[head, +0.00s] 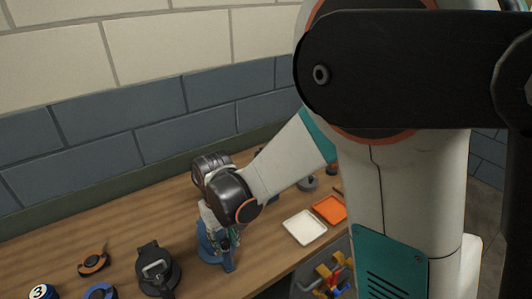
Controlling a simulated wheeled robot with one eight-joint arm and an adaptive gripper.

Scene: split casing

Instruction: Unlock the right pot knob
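My gripper (224,240) points down at the workbench, low over a blue part (208,250) on the bench. The gripper and wrist cover much of that part, so I cannot tell whether they touch. The fingers are too small and overlapped to show whether they are open or shut. A dark round pot-like casing (158,270) with a light handle-like piece on top stands to the left of the gripper, apart from it. I cannot make out a pot knob or its lock for certain.
The wooden bench (190,205) runs along a brick wall. A white tray (304,227) and an orange tray (329,209) lie to the right. An orange-and-black item (94,260), a blue round item (100,292) and a ball marked 3 (42,292) lie left. Coloured parts (328,279) sit below the front edge.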

